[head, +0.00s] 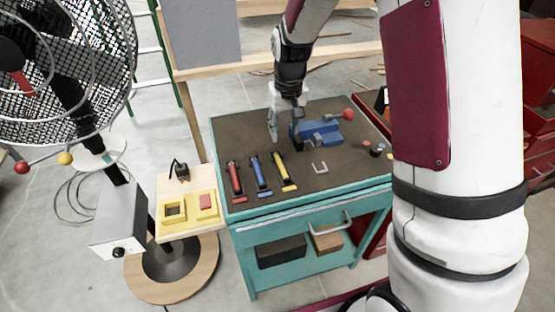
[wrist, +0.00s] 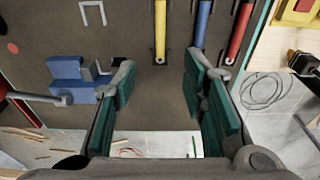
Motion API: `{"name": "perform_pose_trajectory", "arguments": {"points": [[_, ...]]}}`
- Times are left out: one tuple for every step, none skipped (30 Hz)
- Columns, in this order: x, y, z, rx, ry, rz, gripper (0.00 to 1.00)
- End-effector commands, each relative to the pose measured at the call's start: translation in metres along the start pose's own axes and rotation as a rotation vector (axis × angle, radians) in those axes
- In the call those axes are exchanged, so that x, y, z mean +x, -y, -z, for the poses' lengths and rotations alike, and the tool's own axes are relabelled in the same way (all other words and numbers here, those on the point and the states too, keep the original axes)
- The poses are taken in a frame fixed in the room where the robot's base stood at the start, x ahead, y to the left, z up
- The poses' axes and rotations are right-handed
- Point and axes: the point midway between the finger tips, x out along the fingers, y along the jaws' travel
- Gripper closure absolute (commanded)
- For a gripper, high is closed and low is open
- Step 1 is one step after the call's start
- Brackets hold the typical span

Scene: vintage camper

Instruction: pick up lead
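A small black plug-like piece with a thin cord (head: 180,170) is on the pale wooden board at the left, behind two yellow frames; it may be the lead. In the wrist view the black piece (wrist: 305,62) is at the right edge, partly cut off. My gripper (head: 284,122) is over the dark bench top, just left of the blue vise and well right of the black piece. In the wrist view my gripper (wrist: 161,72) has its green-padded fingers wide apart with nothing between them. Its height above the bench is hard to tell.
The blue vise (head: 318,132) with a red-ended handle stands near my gripper. Red, blue and yellow tools (head: 260,174) lie on the teal bench's dark top (head: 245,135). A caged fan (head: 62,70) and grey box (head: 118,222) stand left; a cable coil (head: 70,195) lies on the floor.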

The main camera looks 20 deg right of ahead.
Motion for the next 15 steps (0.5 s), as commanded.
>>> {"name": "perform_pose_trajectory", "arguments": {"points": [[0.009,0.0,0.002,0.0,0.008,-0.002,0.61],[0.013,0.0,0.003,-0.001,0.009,-0.002,0.61],[0.016,-0.001,0.004,-0.001,0.012,-0.003,0.61],[0.019,-0.001,0.004,-0.001,0.013,-0.003,0.61],[0.021,-0.001,0.004,-0.001,0.014,-0.003,0.61],[0.025,-0.001,0.004,-0.001,0.015,-0.003,0.61],[0.029,-0.001,0.004,-0.001,0.017,-0.003,0.61],[0.033,-0.001,0.003,-0.001,0.017,-0.003,0.61],[0.04,-0.001,0.003,-0.001,0.018,-0.003,0.61],[0.045,-0.001,0.002,-0.001,0.019,-0.003,0.61],[0.051,-0.001,0.002,-0.001,0.018,-0.003,0.61],[0.059,-0.001,0.002,-0.001,0.019,-0.003,0.61],[0.065,-0.001,0.002,-0.001,0.018,-0.003,0.61],[0.07,-0.001,0.002,-0.001,0.019,-0.003,0.61],[0.077,-0.001,0.002,-0.001,0.018,-0.003,0.61]]}}
